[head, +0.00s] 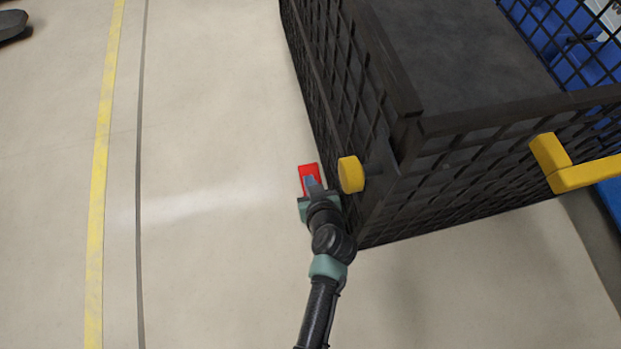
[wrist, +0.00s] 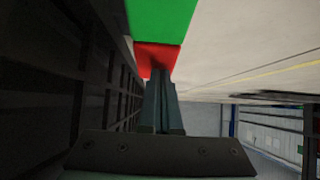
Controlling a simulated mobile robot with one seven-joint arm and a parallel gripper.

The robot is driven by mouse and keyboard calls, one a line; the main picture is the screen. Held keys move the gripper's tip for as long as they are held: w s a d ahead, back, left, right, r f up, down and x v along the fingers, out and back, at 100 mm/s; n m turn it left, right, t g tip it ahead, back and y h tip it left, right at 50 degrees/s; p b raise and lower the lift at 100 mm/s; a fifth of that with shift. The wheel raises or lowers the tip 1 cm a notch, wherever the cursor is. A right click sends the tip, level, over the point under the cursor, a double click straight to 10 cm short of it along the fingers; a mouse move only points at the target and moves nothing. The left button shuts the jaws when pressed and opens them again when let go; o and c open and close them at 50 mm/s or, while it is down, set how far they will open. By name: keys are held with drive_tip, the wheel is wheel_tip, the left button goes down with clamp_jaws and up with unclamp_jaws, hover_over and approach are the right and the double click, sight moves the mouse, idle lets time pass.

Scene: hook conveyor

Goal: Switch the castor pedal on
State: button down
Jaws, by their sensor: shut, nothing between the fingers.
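The castor pedal has a red part (head: 308,170) low beside the black mesh cart, near its corner. In the wrist view its red face (wrist: 150,54) and a bright green part (wrist: 162,18) show at the top. My gripper (head: 311,182) is shut and empty, with its fingertips in front of the red part. In the wrist view the closed fingers (wrist: 162,82) overlap the red face; I cannot tell whether they touch it. The green part is not visible in the head view.
A yellow bar (head: 585,174) juts out at the right. The floor (head: 215,200) to the left is clear.

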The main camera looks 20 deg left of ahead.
drive_tip(key=shift+w+a+r+g+h+p, duration=0.1)
drive_tip(key=shift+g+h+p, duration=0.3)
drive_tip(key=shift+p, duration=0.6)
drive_tip(key=shift+g+p, duration=0.3)
drive_tip(key=shift+p, duration=0.7)
drive_tip(key=shift+w+a+f+p, duration=0.2)
drive_tip(key=shift+f+p, duration=0.1)
drive_tip(key=shift+p, duration=0.1)
drive_tip(key=shift+w+a+f+g+h+p, duration=0.1)
drive_tip(key=shift+w+g+h+p, duration=0.2)
drive_tip(key=shift+g+h+p, duration=0.15)
drive_tip(key=shift+f+g, duration=0.2)
drive_tip(key=shift+g, duration=0.05)
drive_tip(key=shift+w+a+f, duration=0.1)
drive_tip(key=shift+f, duration=0.1)
